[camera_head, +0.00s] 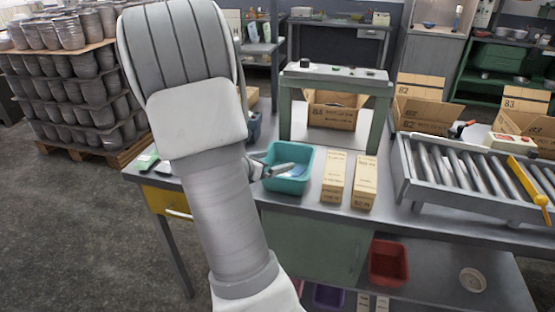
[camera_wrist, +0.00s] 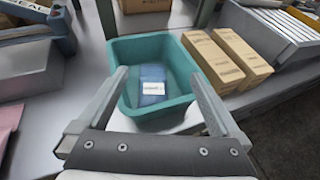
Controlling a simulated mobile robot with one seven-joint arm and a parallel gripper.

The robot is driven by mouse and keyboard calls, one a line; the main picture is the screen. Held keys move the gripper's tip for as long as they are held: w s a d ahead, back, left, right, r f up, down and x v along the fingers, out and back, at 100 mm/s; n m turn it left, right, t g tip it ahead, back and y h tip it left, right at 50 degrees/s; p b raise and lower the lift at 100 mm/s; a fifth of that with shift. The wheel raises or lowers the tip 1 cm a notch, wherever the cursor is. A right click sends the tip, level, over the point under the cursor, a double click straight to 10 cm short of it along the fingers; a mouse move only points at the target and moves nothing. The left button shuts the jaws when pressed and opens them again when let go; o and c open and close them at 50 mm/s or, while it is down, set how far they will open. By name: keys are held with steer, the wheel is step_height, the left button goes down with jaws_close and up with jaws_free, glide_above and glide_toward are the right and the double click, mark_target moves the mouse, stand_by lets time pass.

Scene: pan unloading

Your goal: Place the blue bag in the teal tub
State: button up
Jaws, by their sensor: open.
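The teal tub (camera_head: 290,168) stands on the workbench, left of two cardboard boxes. In the wrist view the tub (camera_wrist: 124,49) is straight ahead, between my fingers. The blue bag (camera_wrist: 152,84), with a white label, lies inside the tub on its floor. A little blue shows inside the tub in the head view (camera_head: 292,176). My gripper (camera_wrist: 156,82) is open, its two fingers spread wide over the tub with the bag below and between them. In the head view my gripper (camera_head: 270,171) is at the tub's left side, partly hidden by my arm.
Two tan boxes (camera_head: 334,180) (camera_head: 363,182) stand right of the tub. A roller conveyor (camera_head: 470,170) is farther right. A grey-green riser (camera_head: 337,100) stands behind. A red bin (camera_head: 388,262) sits on the lower shelf. A grey box (camera_wrist: 28,70) is left of the tub.

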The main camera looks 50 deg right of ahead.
steer(key=s+a+r+m+t+y, duration=0.2)
steer(key=a+m, duration=0.4)
steer(key=a, duration=0.7)
steer(key=s+a+r+m+t+y, duration=0.1)
steer(key=s+a+r+m+y, duration=0.3)
steer(key=a, duration=0.9)
steer(key=s+a+r+m+t+y, duration=0.2)
steer(key=a+r+m+y, duration=0.4)
steer(key=a, duration=0.7)
steer(key=shift+s+r+m+t+y+p, duration=0.3)
steer(key=shift+s+m+y+p, duration=0.3)
steer(key=shift+m, duration=0.4)
steer(key=shift+r+p, duration=0.85)
steer(key=shift+r, duration=0.1)
